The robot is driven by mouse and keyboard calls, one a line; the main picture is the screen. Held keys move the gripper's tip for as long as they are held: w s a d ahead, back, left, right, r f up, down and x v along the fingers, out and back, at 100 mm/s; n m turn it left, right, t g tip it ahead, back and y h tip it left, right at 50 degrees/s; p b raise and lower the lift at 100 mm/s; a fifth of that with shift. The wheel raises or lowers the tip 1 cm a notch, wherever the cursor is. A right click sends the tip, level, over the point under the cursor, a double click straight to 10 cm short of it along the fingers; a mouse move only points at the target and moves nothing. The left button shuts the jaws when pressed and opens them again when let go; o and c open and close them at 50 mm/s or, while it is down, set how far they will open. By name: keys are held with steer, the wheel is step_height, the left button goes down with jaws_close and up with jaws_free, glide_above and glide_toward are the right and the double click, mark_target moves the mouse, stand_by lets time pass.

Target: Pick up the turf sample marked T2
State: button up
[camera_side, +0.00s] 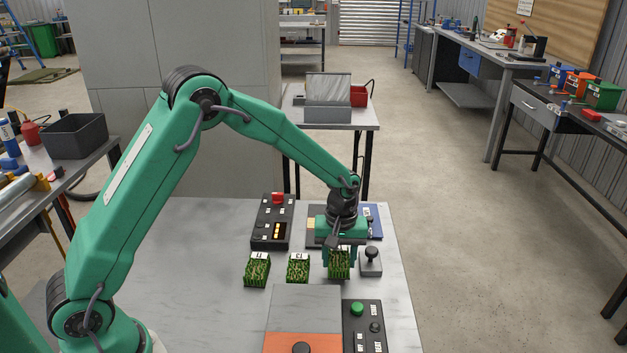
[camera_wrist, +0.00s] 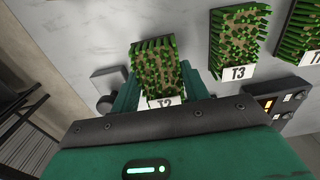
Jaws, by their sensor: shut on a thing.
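The turf sample marked T2 (camera_wrist: 155,68) is a green and brown block with a white label in the wrist view. The lower part of its label is hidden by my gripper body. My gripper (camera_wrist: 158,88) is shut on it, with one green finger at each side. In the side view my gripper (camera_side: 338,246) points down at the right end of the row of samples, with T2 (camera_side: 340,266) between its fingers. T2 sits at or very near the table top; I cannot tell whether it touches.
T3 (camera_wrist: 236,38) and another sample (camera_wrist: 300,28) lie beside T2; the side view shows both, left of it (camera_side: 298,270) (camera_side: 257,272). A grey knobbed block (camera_side: 370,262) stands close right. A black control box (camera_side: 272,222) is behind; a grey and orange panel (camera_side: 305,308) is in front.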

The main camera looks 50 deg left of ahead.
steer(key=r, duration=0.2)
steer(key=shift+s+d+r, duration=0.15)
steer(key=shift+d+r, duration=0.1)
steer(key=shift+r, duration=0.1)
steer(key=s+d+r, duration=0.6)
steer(key=s+d, duration=0.1)
steer(key=d, duration=0.1)
steer(key=shift+d+r, duration=0.2)
steer(key=shift+d, duration=0.1)
